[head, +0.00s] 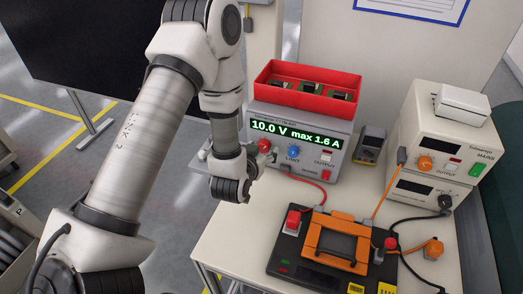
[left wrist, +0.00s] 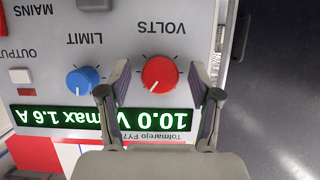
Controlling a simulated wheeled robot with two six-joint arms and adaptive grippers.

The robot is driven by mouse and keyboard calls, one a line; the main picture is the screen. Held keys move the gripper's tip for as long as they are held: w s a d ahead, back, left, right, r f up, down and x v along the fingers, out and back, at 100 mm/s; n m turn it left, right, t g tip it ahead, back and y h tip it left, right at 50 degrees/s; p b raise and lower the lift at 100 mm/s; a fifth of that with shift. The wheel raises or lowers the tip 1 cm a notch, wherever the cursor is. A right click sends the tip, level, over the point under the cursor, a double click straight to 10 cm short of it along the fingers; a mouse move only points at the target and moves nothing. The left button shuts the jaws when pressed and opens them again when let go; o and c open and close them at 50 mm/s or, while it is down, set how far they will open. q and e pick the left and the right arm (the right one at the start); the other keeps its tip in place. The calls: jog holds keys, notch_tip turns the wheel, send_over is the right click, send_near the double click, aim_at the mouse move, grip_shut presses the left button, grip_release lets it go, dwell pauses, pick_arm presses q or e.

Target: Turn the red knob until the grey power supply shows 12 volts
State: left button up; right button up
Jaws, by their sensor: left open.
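The grey power supply (head: 316,168) stands on the bench, its green display (head: 296,132) reading 10.0 V max 1.6 A. Its red knob (head: 264,146), labelled VOLTS, is at the left of its front. My left gripper (head: 268,157) is at the knob, partly hiding that corner. In the left wrist view, which is upside down, the red knob (left wrist: 160,80) lies between the two open fingers (left wrist: 160,72), with a gap on each side. Its white pointer mark faces down-left there. Whether the fingers reach around the knob in depth is hard to tell. My right gripper is not in view.
A blue LIMIT knob (left wrist: 83,81) sits beside the left finger in the wrist view. A red tray (head: 308,97) with boards rests on the supply. A black-and-orange fixture (head: 335,250) stands in front; two cream instruments (head: 425,190) are stacked at right.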

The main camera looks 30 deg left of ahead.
pick_arm(q)
jog(key=c, duration=1.1)
jog(key=shift+c, duration=0.2)
jog(key=m+y, duration=0.1)
jog(key=m, duration=0.1)
jog(key=shift+m+y+b, duration=0.3)
jog(key=shift+y+b, duration=0.1)
jog(key=shift+m+y+b, duration=0.4)
jog(key=shift+m+y, duration=0.4)
jog(key=shift+m, duration=0.4)
jog(key=o, duration=1.1)
jog(key=shift+d, duration=0.1)
jog(key=shift+o, duration=0.2)
